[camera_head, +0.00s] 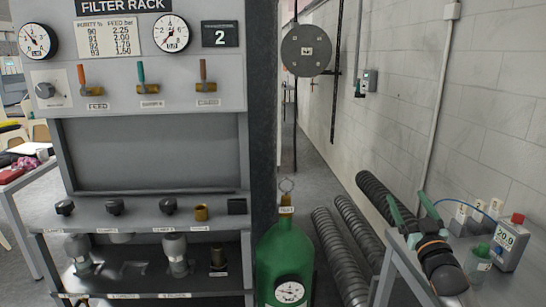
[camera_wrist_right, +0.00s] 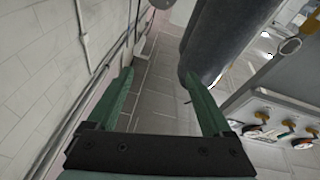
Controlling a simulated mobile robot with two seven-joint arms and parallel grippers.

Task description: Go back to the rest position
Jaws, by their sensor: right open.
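My right gripper (camera_head: 407,196) is at the lower right of the head view, over the grey side table (camera_head: 402,268). Its two green fingers are spread apart, with nothing visible between them. In the right wrist view the open fingers (camera_wrist_right: 159,73) point along the floor of the passage, and a dark grey cylindrical shape (camera_wrist_right: 215,40) shows beside and beyond the right finger. My left gripper is in neither view.
The filter rack (camera_head: 150,150) with gauges and valves fills the left. A green gas cylinder (camera_head: 283,250) stands at its right. Ribbed dark hoses (camera_head: 340,255) lie along the floor near the wall. A gas meter (camera_head: 509,243) and small bottle (camera_head: 478,264) stand beside my right arm.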

